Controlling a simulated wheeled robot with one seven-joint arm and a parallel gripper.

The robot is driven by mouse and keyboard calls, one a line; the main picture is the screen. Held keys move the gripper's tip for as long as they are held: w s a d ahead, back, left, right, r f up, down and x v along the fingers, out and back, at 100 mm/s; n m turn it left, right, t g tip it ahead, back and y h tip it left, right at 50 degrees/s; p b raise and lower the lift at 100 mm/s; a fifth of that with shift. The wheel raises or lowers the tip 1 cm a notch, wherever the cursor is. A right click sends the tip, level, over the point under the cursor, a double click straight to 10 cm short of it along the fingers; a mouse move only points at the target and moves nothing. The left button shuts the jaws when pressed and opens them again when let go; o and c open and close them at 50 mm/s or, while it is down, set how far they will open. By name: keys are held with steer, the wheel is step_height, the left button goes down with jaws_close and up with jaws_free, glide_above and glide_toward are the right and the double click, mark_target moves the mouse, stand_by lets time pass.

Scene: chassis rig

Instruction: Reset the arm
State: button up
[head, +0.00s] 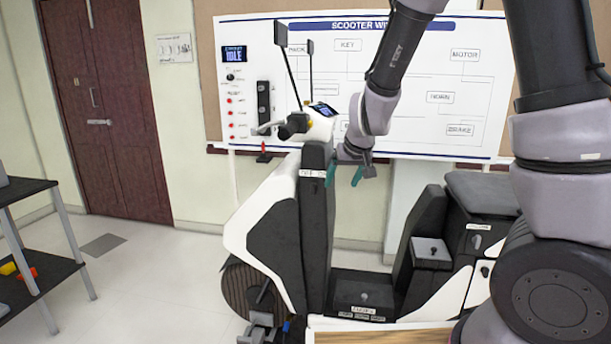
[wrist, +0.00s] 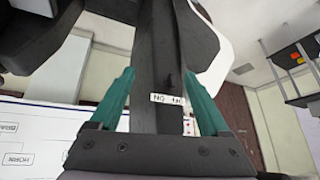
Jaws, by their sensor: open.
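My arm reaches in from the right of the head view and bends down in front of the scooter board. My gripper (head: 344,178) has teal fingers that hang beside the scooter's dark front column (head: 316,215), to its right. In the wrist view my gripper (wrist: 160,95) has its two teal fingers spread wide apart with nothing held between them. The dark column (wrist: 160,60), with a small white label (wrist: 167,99) and a small dark key-like part above it, shows beyond and between the fingers. I cannot tell the exact gap to the column.
A white and black scooter (head: 275,225) stands in the middle, with its seat (head: 485,192) close to my arm. A wiring board (head: 440,55) hangs behind. A dark shelf (head: 30,240) stands at the left. The floor (head: 150,290) between shelf and scooter is clear.

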steer(key=s+d+r+m+y, duration=0.1)
steer(key=s+d+r+m, duration=0.1)
steer(key=s+d+r, duration=0.45)
steer(key=s+d+r+m+y, duration=0.1)
steer(key=s+d+r, duration=0.15)
steer(key=r, duration=0.65)
steer(key=s+d+r+m+h, duration=0.1)
steer(key=s+d+r, duration=0.1)
steer(key=s, duration=0.4)
steer(key=s+d+r+m, duration=0.2)
steer(key=s+d+r, duration=0.1)
steer(key=s, duration=0.3)
steer(key=shift+d+t+h, duration=0.4)
steer(key=shift+d, duration=0.1)
